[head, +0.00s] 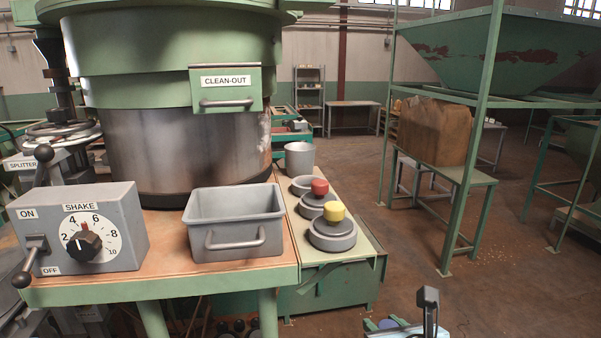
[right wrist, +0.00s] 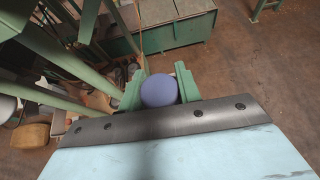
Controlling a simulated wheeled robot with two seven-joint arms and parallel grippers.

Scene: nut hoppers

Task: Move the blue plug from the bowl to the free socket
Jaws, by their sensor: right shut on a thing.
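The blue plug (right wrist: 159,91) is between the two green fingers of my right gripper (right wrist: 160,85), which is shut on it. In the head view the right gripper (head: 386,324) is low at the bottom edge, right of the bench, with a bit of the blue plug (head: 388,323) showing. Three round grey sockets stand in a row on the bench: the farthest socket (head: 304,185) is empty, the middle holds a red plug (head: 320,187), the nearest a yellow plug (head: 332,211). A grey metal cup-shaped bowl (head: 299,159) stands behind them; its inside is hidden. My left gripper is out of view.
A grey tray (head: 235,245) with a handle sits left of the sockets. A control box (head: 85,230) with a dial and lever is farther left. A large drum (head: 175,150) rises behind. A green frame post (head: 470,150) stands right; open floor lies between.

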